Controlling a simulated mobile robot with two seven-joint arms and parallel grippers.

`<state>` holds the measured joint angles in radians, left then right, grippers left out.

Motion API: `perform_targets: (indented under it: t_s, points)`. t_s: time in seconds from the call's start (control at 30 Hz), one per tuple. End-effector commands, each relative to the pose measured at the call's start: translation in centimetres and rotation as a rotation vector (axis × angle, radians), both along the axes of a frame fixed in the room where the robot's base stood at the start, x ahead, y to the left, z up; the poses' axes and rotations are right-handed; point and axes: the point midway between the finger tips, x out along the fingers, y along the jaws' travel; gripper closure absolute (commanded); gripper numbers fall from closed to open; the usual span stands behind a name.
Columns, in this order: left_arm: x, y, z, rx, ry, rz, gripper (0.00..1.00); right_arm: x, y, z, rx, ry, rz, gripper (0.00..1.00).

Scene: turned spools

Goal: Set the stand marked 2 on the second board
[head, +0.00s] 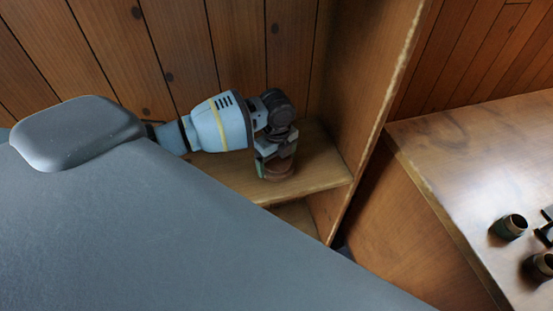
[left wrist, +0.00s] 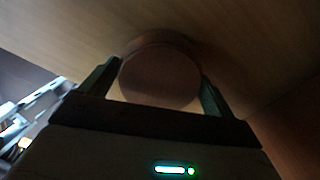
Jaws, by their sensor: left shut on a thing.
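A brown round stand (head: 278,170) is at the shelf board (head: 318,178) in the head view, partly covered by my left gripper (head: 274,158). My left gripper is shut on it, with the fingers on either side. In the left wrist view, the round brown face of the stand (left wrist: 160,78) shows between the two fingers of my left gripper (left wrist: 158,82). I cannot read any mark on it. The stand looks upright and at or very near the board; whether it touches cannot be told. My right gripper is not in view.
The shelf's side wall (head: 362,110) rises just right of the stand. Part of a lower board (head: 296,214) shows below. A wooden table (head: 455,165) at the right bears a dark green hollow spool (head: 510,226), another spool (head: 540,266) and dark pieces at the picture's edge.

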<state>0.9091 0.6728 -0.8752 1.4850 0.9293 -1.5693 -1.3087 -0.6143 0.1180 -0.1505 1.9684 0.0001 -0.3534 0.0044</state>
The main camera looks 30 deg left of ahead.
Motion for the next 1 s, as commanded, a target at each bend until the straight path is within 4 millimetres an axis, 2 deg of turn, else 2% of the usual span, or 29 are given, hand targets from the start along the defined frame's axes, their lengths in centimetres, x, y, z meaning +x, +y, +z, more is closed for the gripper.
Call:
perform_targets:
  t_s: [0.2,0.23,0.3,0.53,0.67,0.77,1.0]
  points:
    - [0.0,0.0,-0.4,0.000,0.000,0.000,0.38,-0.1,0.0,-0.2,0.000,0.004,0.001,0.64]
    - [0.0,0.0,-0.4,0.000,0.000,0.000,0.10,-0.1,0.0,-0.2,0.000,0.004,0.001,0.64]
    - [0.0,0.0,-0.4,0.000,0.000,0.000,0.00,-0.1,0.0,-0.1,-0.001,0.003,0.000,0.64]
    - [0.0,0.0,-0.3,0.000,-0.001,0.000,0.00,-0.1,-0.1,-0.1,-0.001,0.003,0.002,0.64]
    - [0.1,0.0,0.5,0.000,-0.003,0.000,0.00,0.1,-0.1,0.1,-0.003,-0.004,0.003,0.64]
    - [0.2,0.0,1.9,0.000,-0.006,-0.001,0.00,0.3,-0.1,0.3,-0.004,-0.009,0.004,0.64]
    - [0.1,0.0,6.8,0.000,-0.007,-0.001,0.00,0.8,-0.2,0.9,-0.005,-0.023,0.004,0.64]
